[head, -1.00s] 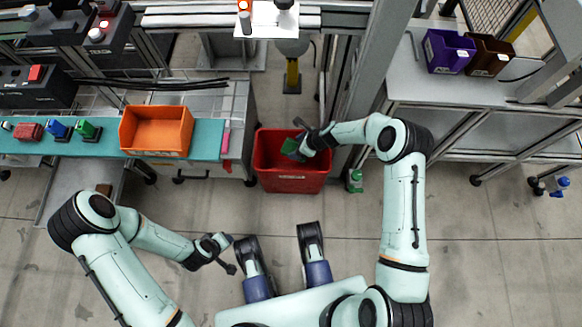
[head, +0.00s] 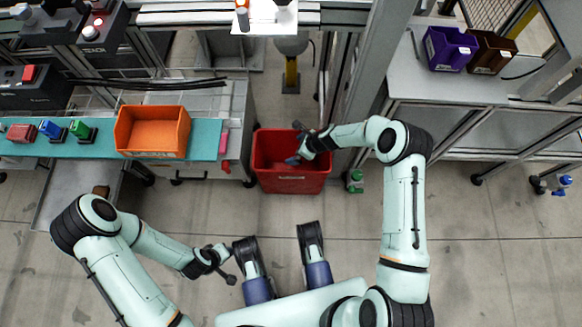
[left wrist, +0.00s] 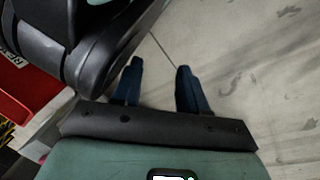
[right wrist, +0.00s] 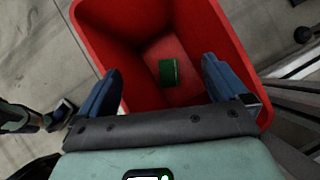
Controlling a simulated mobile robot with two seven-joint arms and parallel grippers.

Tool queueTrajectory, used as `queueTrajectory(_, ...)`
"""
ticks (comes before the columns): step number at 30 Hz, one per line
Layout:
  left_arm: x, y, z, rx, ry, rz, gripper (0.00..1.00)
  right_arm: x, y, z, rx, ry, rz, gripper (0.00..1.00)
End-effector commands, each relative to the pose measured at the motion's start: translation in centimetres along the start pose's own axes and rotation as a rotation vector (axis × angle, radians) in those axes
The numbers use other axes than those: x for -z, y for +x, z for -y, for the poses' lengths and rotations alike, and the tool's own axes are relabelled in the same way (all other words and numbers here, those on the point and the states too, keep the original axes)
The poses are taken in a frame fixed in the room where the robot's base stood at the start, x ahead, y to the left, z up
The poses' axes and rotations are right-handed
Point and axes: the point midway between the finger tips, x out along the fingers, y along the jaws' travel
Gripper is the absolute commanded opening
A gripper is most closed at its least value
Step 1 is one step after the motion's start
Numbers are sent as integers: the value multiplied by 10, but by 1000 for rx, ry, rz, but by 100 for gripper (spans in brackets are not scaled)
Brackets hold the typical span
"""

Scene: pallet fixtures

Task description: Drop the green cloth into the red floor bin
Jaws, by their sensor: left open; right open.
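The red floor bin (head: 291,183) stands on the floor in the middle of the head view. The green cloth (right wrist: 169,72) lies inside the bin in the right wrist view, folded small, on the bin's bottom as far as I can tell. My right gripper (head: 297,158) is over the bin's opening. In the right wrist view its fingers (right wrist: 160,88) are spread wide with nothing between them, and the cloth is apart from them. My left gripper (head: 232,272) is empty and open, away from the bin, over bare floor in the left wrist view (left wrist: 158,82).
An orange bin (head: 152,131) sits on the teal bench mat (head: 207,140) left of the red bin. Purple (head: 447,48) and brown (head: 490,54) bins sit on the right-hand table. Open floor lies in front.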

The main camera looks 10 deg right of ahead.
Motion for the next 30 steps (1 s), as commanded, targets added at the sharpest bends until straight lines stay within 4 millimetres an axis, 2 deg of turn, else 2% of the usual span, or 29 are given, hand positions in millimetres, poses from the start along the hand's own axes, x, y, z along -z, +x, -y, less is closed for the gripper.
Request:
queueTrajectory(5,13,-13,-12,-21,13,-46,43,-1,-26,1,4,1,1,100)
queueTrajectory(13,47,-46,-42,-75,42,-166,43,-2,-88,1,3,1,1,100)
queueTrajectory(17,28,-51,-42,-73,44,-115,43,-2,-112,1,3,1,1,100)
queueTrajectory(21,21,-54,-42,-74,47,-92,43,-1,-127,0,2,-1,1,100)
queueTrajectory(30,17,-55,-42,-73,48,-80,43,0,-132,0,0,1,1,100)
